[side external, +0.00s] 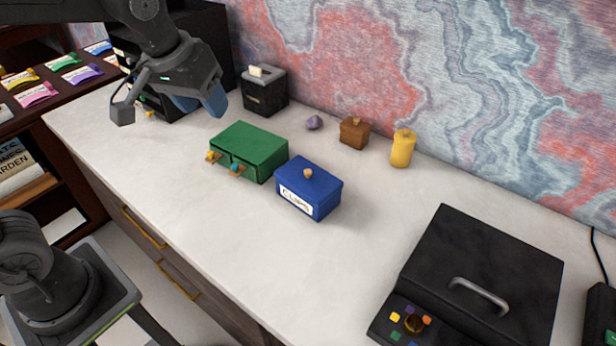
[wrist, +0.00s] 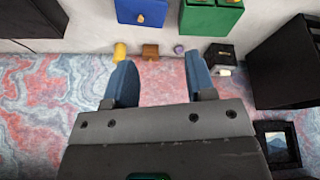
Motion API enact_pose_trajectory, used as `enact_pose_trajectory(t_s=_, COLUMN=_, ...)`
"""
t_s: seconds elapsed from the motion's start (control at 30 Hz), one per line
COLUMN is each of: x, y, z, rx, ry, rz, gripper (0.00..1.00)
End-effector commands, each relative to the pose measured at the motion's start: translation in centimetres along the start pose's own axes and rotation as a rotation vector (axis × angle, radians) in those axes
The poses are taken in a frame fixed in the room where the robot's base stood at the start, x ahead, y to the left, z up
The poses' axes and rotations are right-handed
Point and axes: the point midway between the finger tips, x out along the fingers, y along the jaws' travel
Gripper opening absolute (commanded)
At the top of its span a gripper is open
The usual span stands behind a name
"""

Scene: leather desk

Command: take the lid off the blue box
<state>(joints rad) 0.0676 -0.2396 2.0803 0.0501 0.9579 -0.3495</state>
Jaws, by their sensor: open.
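The blue box (side external: 322,207) stands on the white desktop near the middle in the side external view, with a white "CLIPS" label on its front. Its blue lid (side external: 318,180) sits on top, with a small tan knob (side external: 308,173) in the middle. Part of the blue box also shows at the top edge of the wrist view (wrist: 150,8). My gripper (side external: 201,106) is up at the left, above the desk and well apart from the box. Its two blue fingers are spread with nothing between them, as the wrist view shows (wrist: 160,62).
A green drawer box (side external: 250,145) stands just left of the blue box. Behind are a black tissue-like box (side external: 265,92), a purple stone (side external: 314,123), a brown box (side external: 354,134) and a yellow canister (side external: 402,149). A large black case (side external: 490,260) lies at right. Desk before the boxes is clear.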

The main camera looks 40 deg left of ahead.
Motion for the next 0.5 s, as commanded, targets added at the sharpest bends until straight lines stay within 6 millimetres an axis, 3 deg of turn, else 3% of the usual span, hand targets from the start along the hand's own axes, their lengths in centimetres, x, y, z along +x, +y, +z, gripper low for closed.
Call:
enact_pose_trajectory(t_s=0.2, x=5.4, y=3.6, z=-6.0, rx=-0.152, ry=-0.083, rz=-0.053, gripper=0.50)
enact_pose_trajectory(t_s=0.5, x=14.9, y=8.1, z=-10.6, rx=-0.345, ry=-0.154, rz=-0.139, gripper=0.50)
